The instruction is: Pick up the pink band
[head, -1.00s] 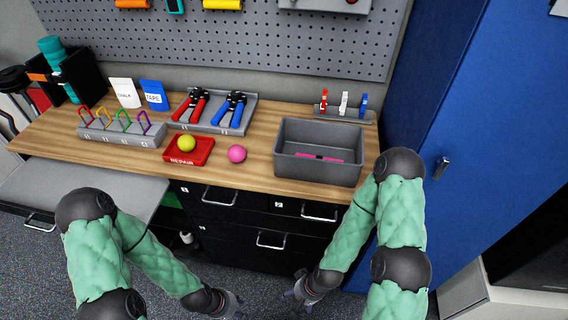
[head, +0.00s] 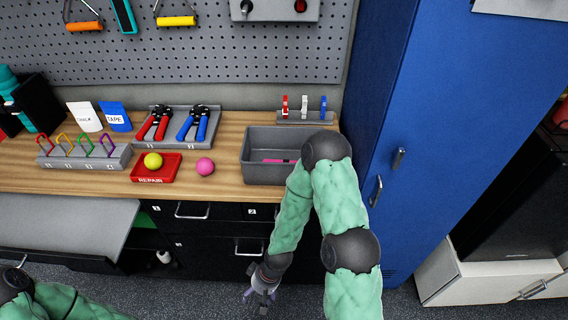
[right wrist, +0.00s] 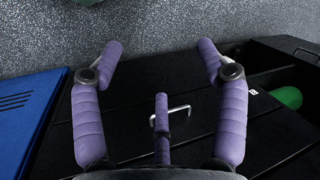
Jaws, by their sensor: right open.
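The pink band (head: 274,161) lies inside the grey bin (head: 248,172) at the right end of the wooden bench. Only a strip of it shows; my right arm and the bin's wall hide the rest. My right gripper (head: 259,297) hangs low in front of the black drawers, below the bench top and well away from the band. In the right wrist view my right gripper (right wrist: 160,58) is open and empty, its purple fingers spread apart over the floor and drawer fronts. My left gripper is out of view; only part of my left arm shows at the bottom left.
A pink ball (head: 205,167) sits left of the bin, beside a red tray (head: 137,177) holding a yellow ball (head: 153,160). Red and blue clippers (head: 192,124) lie on a grey tray behind. A blue cabinet (head: 410,110) closes off the right side.

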